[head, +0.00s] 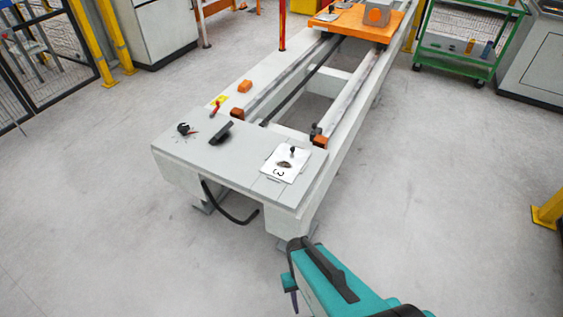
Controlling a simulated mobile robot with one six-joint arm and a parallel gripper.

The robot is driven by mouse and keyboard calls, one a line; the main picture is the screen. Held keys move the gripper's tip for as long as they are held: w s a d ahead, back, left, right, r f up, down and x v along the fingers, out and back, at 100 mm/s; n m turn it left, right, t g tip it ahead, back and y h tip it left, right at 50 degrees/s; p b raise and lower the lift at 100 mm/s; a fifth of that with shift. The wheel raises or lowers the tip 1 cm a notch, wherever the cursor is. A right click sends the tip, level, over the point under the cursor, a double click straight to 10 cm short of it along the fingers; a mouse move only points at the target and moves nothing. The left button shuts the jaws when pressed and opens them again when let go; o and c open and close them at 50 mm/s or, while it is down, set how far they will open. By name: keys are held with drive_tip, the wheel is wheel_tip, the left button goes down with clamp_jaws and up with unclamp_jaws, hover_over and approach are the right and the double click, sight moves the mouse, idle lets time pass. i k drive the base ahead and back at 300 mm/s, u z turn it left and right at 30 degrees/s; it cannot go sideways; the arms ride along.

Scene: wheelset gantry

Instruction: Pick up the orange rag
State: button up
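A small orange piece (244,86) lies on the pale grey gantry bed, left of the rails. It looks like the orange rag, but it is too small to tell whether it is cloth. My teal arm reaches in from the bottom right, in front of the gantry's near end and well apart from the orange piece. What seems to be my gripper (291,284) hangs at the arm's far end, partly hidden by it. Its fingers cannot be made out.
The gantry's near plate (225,155) holds a dark tool (220,132), a black clamp-like item (184,129) and a white sheet (285,163). Orange blocks (237,113) (320,142) sit at the rail ends. A green cart (460,55) stands back right. Floor on both sides is clear.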

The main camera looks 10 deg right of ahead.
sight(245, 86)
drive_tip(key=k, duration=1.3)
drive_tip(key=u, duration=0.35)
drive_tip(key=i, duration=1)
drive_tip(key=u, duration=0.45)
drive_tip(key=i, duration=0.8)
drive_tip(key=u, duration=0.4)
drive_tip(key=i, duration=1.55)
drive_tip(key=u, duration=0.05)
